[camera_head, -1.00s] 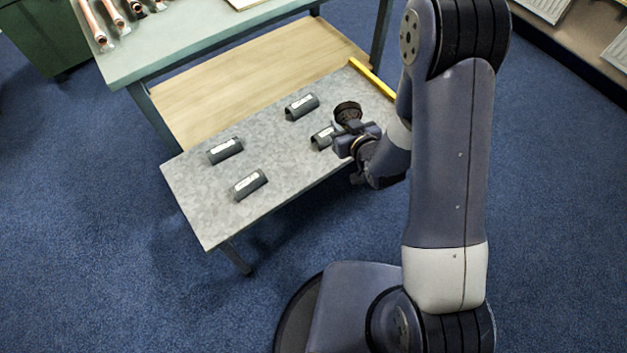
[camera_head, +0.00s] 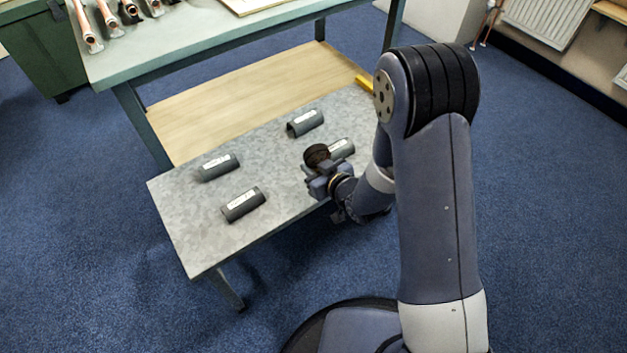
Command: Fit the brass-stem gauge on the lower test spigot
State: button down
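My gripper (camera_head: 322,172) is over the right part of the grey metal table. It appears shut on a dark round gauge (camera_head: 316,154), which sits at the end of its jaws, beside a grey labelled holder (camera_head: 341,148). The gauge's stem is hidden or too small to make out, so I cannot tell whether it is brass. I cannot identify the lower test spigot; small copper pipes (camera_head: 487,27) show by the wall at the upper right.
Other dark grey labelled half-round holders (camera_head: 305,123), (camera_head: 219,167), (camera_head: 243,204) lie on the grey table (camera_head: 190,225). A yellow strip (camera_head: 365,84) marks its far right end. Copper pipe pieces (camera_head: 84,28) lie on the green bench (camera_head: 190,38). A white radiator (camera_head: 545,22) is at the upper right. Blue carpet is clear around.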

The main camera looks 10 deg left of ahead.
jog(key=shift+f+b, duration=0.5)
jog(key=shift+f, duration=1.45)
jog(key=shift+f, duration=0.1)
jog(key=shift+f+b, duration=0.15)
jog(key=shift+b, duration=0.15)
jog(key=c, duration=1.3)
grip_release()
jog(key=shift+r, duration=0.25)
